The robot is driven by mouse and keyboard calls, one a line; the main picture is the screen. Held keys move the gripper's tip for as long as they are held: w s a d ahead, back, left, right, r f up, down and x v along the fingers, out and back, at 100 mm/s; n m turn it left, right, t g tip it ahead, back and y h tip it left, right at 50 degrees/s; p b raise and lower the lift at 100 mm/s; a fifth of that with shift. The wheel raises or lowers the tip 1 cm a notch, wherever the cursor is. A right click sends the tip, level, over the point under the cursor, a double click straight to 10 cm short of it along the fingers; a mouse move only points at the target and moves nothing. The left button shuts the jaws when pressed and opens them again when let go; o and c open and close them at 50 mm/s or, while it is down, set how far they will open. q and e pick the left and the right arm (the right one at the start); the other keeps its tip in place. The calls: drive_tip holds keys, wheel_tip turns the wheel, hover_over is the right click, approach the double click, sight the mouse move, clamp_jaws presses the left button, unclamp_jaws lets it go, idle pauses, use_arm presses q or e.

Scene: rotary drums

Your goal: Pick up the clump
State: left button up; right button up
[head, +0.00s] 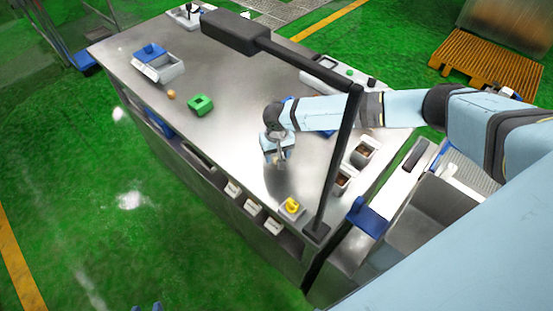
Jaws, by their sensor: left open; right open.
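A small orange-brown lump (171,94), which looks like the clump, lies on the steel table (225,65) in the head view, left of the green block. My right gripper (281,161) points down over the middle of the table, well to the right of the lump. It is open, and nothing shows between its fingers. Two small blue-grey tips at the bottom edge look like my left gripper (147,308), open, low over the green floor and far from the table top. The rest of it is out of frame.
A green block (200,105) sits close to the lump. A grey bin with a blue piece (158,66) stands behind it. A black post with an overhead arm (345,150) rises at the right. A yellow item (292,205) sits near the front edge. The table between lump and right gripper is mostly clear.

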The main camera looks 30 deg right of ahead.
wheel_tip(320, 180, down, 2)
drive_tip(key=shift+w+f, duration=0.1)
drive_tip(key=shift+f, duration=0.15)
clamp_jaws()
drive_tip(key=shift+r, duration=0.15)
